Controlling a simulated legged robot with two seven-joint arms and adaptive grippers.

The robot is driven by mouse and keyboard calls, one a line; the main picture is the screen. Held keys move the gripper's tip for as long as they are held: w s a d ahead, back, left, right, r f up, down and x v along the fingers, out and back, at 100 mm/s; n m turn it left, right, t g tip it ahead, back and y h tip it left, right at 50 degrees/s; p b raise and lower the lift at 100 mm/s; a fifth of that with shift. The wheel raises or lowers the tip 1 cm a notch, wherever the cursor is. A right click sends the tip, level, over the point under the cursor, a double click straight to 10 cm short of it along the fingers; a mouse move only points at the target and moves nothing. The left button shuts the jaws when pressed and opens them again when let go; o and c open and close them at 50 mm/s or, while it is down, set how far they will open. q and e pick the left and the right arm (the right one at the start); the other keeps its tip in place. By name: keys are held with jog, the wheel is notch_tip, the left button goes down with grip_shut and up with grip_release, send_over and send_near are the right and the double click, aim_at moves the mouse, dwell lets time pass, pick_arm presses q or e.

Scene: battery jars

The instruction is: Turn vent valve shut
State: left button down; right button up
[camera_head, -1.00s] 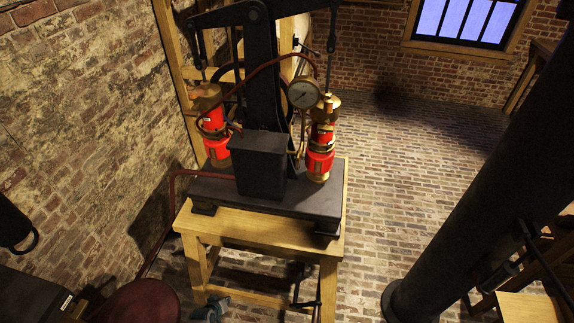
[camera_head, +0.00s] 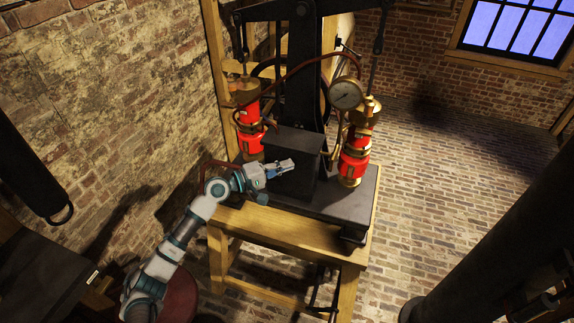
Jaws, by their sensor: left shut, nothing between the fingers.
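The pump machine (camera_head: 292,160) stands on a wooden table, with a dark box at its front and a red-and-brass cylinder on each side. A round pressure gauge (camera_head: 346,94) sits near the right cylinder (camera_head: 354,155). The left cylinder (camera_head: 249,118) has small brass and copper fittings on its side. I cannot tell which fitting is the vent valve. My left gripper (camera_head: 287,166) is shut and empty, in front of the dark box as seen here. I cannot tell whether it touches the box. My right gripper is not in view.
The wooden table (camera_head: 262,224) stands on a brick floor. A brick wall (camera_head: 90,100) rises at left, with a dark hanging cylinder and ring in front of it. A thick black column (camera_head: 490,220) leans at right. The floor between table and column is clear.

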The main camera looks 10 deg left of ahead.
aim_at(332, 163)
pick_arm(q)
jog(key=w+d+p, duration=0.3)
jog(key=w+d, duration=0.1)
jog(key=d, duration=0.5)
jog(key=shift+w+d, duration=0.25)
jog(key=shift+d, duration=0.05)
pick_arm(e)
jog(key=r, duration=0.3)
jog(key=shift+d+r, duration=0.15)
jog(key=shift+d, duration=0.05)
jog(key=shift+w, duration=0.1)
pick_arm(q)
jog(key=shift+w+d, duration=0.1)
jog(key=shift+w, duration=0.05)
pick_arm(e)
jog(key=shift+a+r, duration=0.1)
pick_arm(q)
jog(key=shift+r, duration=0.15)
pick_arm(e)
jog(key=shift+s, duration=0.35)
pick_arm(q)
jog(key=shift+p, duration=0.35)
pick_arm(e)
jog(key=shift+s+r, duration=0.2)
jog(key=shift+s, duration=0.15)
pick_arm(q)
jog(key=shift+r, duration=0.15)
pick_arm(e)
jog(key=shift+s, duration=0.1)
